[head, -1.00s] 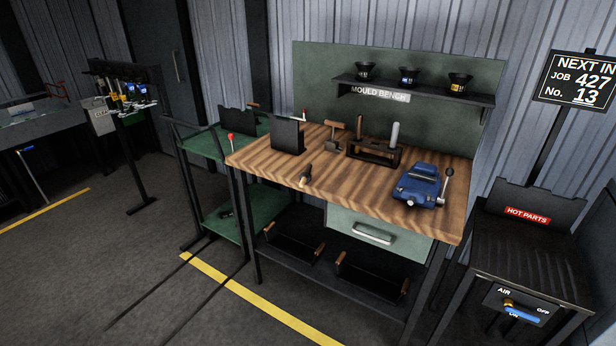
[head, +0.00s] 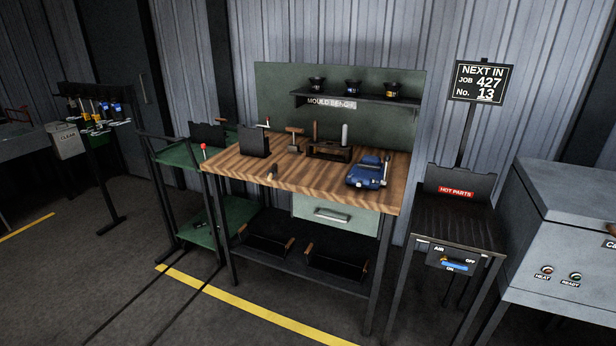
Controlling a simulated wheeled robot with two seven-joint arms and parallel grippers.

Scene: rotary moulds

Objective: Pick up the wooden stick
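A brown upright stick (head: 315,131), which looks wooden, stands in a dark rack (head: 330,154) toward the back of the wooden bench top (head: 228,168). A pale grey rod (head: 345,134) stands in the same rack to its right. A small tool with a brown handle (head: 271,172) lies near the bench's front edge; its shape is too small to make out. I cannot tell for certain which of the two brown pieces is the wooden stick. Neither of my grippers is in view.
A wooden T-shaped tool (head: 295,138) and a dark upright box (head: 254,144) stand left of the rack, a blue vise (head: 367,172) right. A green cart (head: 178,154) flanks the bench left, the hot parts stand (head: 454,218) right. Open floor lies in front.

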